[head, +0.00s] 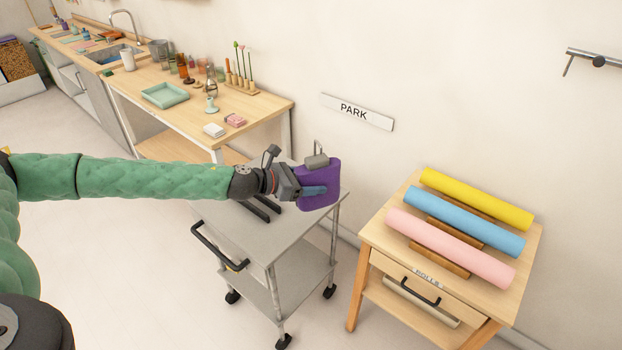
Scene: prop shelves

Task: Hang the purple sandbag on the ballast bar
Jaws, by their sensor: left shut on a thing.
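The purple sandbag (328,174) is at the middle of the head view, with a grey block and a metal loop on its top. My left gripper (314,190) is shut on it from the left side, and its fingers cover part of the bag. The bag shows upright over the far right corner of the grey cart; I cannot tell the gap between them. A metal bar (600,59) with a round mount sticks out along the wall at the upper right; it may be the ballast bar, and its right end is cut off by the frame. My right gripper is not in view.
The grey wheeled cart (240,224) stands below my left forearm. A wooden stand (381,238) with yellow, blue and pink rolls is at the right. A PARK sign (357,112) is on the wall. A wooden table (270,103) with several small items stands behind.

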